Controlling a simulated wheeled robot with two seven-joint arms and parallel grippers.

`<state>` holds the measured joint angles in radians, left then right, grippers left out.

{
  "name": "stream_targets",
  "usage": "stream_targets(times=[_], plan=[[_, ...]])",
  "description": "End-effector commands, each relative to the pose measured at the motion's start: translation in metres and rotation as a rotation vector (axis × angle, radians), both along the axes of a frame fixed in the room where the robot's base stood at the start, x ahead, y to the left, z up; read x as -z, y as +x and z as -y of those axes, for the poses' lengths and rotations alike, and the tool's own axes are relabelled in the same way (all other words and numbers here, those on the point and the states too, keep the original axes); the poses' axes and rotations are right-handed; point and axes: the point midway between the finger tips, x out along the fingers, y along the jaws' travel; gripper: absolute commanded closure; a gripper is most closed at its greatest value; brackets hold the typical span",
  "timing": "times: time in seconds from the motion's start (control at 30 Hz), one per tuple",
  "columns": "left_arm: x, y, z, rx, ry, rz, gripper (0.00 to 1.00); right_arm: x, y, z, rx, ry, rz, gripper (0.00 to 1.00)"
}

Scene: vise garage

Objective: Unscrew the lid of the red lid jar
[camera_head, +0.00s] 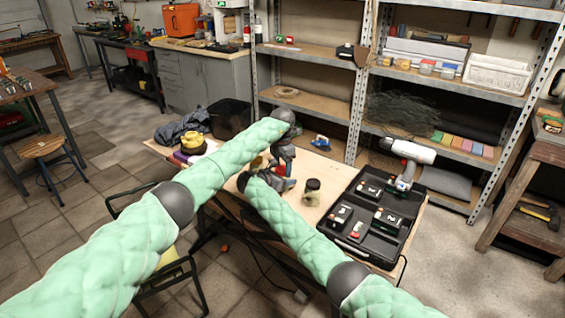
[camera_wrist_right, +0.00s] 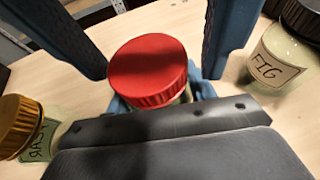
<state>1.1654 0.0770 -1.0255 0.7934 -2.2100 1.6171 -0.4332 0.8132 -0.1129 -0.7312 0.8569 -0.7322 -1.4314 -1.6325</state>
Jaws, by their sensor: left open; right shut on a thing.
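The red lid jar (camera_wrist_right: 150,72) stands in the middle of the right wrist view, its ribbed red lid on top and its glass body mostly hidden. My right gripper (camera_wrist_right: 162,98) is shut on the jar, its light blue fingers on either side of the body below the lid. My left gripper (camera_head: 284,158) is open; in the right wrist view its two dark blue fingers come in from above, one on each side of the red lid, with visible gaps. In the head view the arms largely hide the jar.
A jar marked FIG (camera_wrist_right: 268,62) with a dark lid stands right of the red lid jar; a gold-lidded jar (camera_wrist_right: 22,125) stands at left. A black bin (camera_head: 230,117) is behind.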

Motion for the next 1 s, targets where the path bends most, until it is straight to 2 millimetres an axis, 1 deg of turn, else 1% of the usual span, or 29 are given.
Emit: stream_targets(times=[0.13,0.2,0.27,0.3,0.37,0.53,0.63,1.0], plan=[[-0.0003,0.0001,0.0001,0.000,0.000,0.000,0.35,0.0003,-0.0001,0.0001,0.000,0.000,0.000,1.00],[-0.0003,0.0001,0.0001,0.000,0.000,0.000,0.49,0.0003,-0.0001,0.0001,0.000,0.000,0.000,1.00],[-0.0003,0.0001,0.0000,0.000,0.000,0.000,0.61,0.0003,-0.0001,0.0001,0.000,0.000,0.000,1.00],[-0.0004,0.0001,-0.0001,0.000,0.000,0.000,0.69,0.0003,-0.0001,0.0001,0.000,0.000,0.000,1.00],[-0.0004,0.0002,-0.0001,0.000,0.001,0.001,0.80,0.0003,-0.0001,0.0001,0.000,0.000,0.000,1.00],[-0.0006,0.0003,-0.0002,-0.004,0.000,0.001,0.81,0.0003,-0.0002,0.0001,0.000,0.000,0.000,1.00],[-0.0009,0.0005,-0.0005,-0.048,0.000,0.001,0.81,0.0004,-0.0002,0.0001,0.001,0.000,0.000,1.00],[-0.0010,0.0008,-0.0010,-0.491,0.001,0.002,0.81,0.0005,-0.0003,0.0000,0.001,0.000,0.000,1.00]])
